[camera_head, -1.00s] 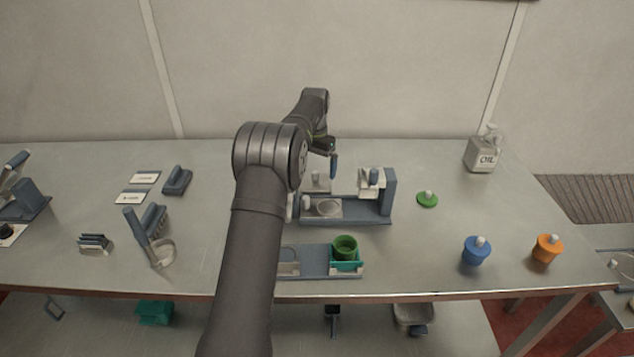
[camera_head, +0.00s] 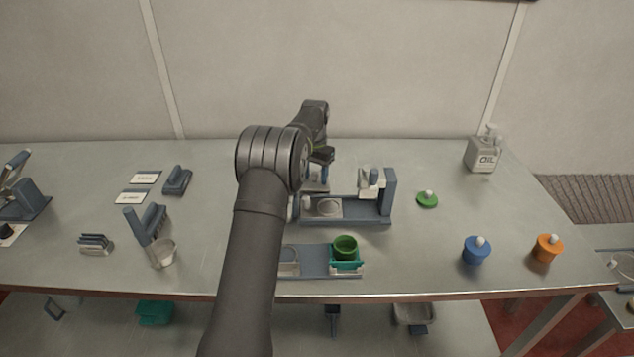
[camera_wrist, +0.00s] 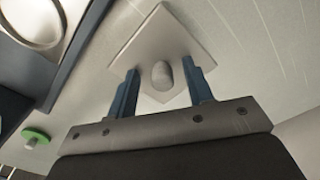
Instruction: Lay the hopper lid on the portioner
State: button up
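The hopper lid looks to be the pale square plate with a rounded knob (camera_wrist: 178,34), lying flat on the table in the wrist view. In the head view it shows partly behind my arm (camera_head: 315,185). My gripper (camera_wrist: 162,73) is open, its two blue fingers on either side of the knob with gaps showing; it also shows in the head view (camera_head: 324,170). The portioner seems to be the blue-grey stand (camera_head: 388,197) with an upright post and a pale hopper, just in front and right of the lid. Its edge shows at left in the wrist view (camera_wrist: 83,38).
A blue-grey tray (camera_head: 315,262) with a green cup (camera_head: 345,247) stands at the front. A green knobbed lid (camera_head: 427,200) lies right of the stand. Blue (camera_head: 476,252) and orange (camera_head: 547,249) knobbed pots and an oil bottle (camera_head: 481,154) are farther right.

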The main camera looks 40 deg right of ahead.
aim_at(315, 172)
jog(key=shift+f, duration=0.15)
grip_shut()
jog(key=shift+r, duration=2.6)
jog(key=w+a+r, duration=0.3)
jog(key=a+r, duration=0.9)
jog(key=a, duration=0.5)
jog(key=shift+w+d+f, duration=0.1)
jog(key=shift+w+f, duration=0.05)
jog(key=shift+f, duration=2.8)
